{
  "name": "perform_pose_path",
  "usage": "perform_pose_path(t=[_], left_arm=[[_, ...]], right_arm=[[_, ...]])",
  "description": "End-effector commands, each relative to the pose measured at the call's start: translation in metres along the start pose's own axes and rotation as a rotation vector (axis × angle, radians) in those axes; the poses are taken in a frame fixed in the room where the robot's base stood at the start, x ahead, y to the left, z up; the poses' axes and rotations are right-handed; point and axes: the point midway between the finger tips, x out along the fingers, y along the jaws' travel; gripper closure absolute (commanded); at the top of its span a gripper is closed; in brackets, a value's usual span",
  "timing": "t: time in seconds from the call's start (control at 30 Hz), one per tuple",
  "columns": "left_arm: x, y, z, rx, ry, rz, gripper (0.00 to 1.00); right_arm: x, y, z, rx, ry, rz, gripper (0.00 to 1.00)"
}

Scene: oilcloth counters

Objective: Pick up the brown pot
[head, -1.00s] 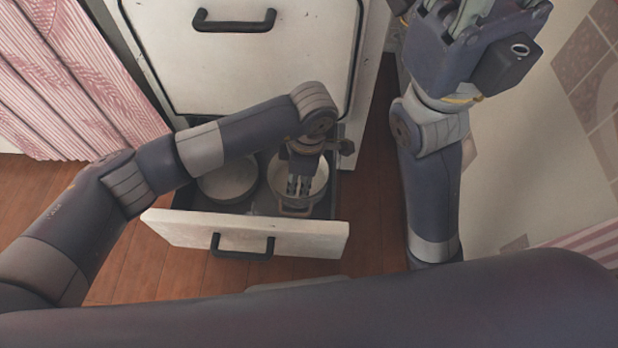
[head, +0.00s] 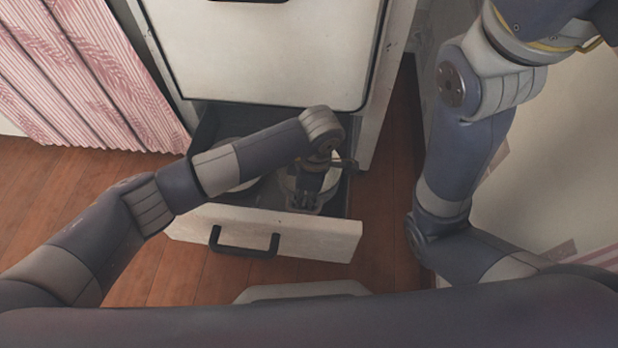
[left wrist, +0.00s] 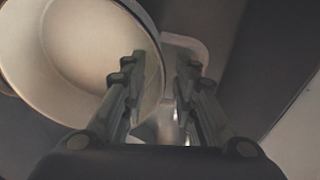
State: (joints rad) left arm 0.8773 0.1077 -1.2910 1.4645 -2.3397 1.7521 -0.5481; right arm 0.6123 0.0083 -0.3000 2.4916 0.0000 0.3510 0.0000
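The pot (head: 288,188) sits in the right part of the open bottom drawer, mostly hidden under my left gripper. My left gripper (head: 303,204) points down into the drawer at the pot's front side. In the left wrist view its fingers (left wrist: 160,65) are apart, with the pot's rim and a pale loop handle (left wrist: 195,45) at the tips. I cannot tell whether they touch. My right gripper is out of view.
The drawer (head: 320,234) is pulled out from a white cabinet (head: 265,55). A second round pan (head: 243,187) lies at its left, partly under my left arm. A pink curtain (head: 85,80) hangs at left. Wooden floor (head: 180,270) is clear in front.

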Motion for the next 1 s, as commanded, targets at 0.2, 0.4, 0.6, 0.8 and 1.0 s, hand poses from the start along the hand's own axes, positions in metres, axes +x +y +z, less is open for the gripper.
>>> perform_pose_path(t=[0.2, 0.4, 0.6, 0.8, 1.0], left_arm=[[0.0077, 0.0004, -0.0004, -0.001, 0.001, 0.001, 0.73], [0.0071, 0.0003, -0.0005, -0.001, 0.001, 0.001, 0.80], [0.0071, 0.0003, -0.0005, -0.001, 0.001, 0.001, 1.00], [0.0062, 0.0009, -0.0004, -0.001, 0.000, 0.003, 1.00], [0.0037, 0.0008, -0.0009, -0.001, 0.001, 0.002, 1.00]], right_arm=[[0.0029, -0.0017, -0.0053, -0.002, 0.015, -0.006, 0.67], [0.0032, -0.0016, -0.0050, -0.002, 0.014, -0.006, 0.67], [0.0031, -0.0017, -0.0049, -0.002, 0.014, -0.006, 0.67], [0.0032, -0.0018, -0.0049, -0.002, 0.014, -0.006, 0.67], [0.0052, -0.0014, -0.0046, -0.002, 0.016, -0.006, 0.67]])
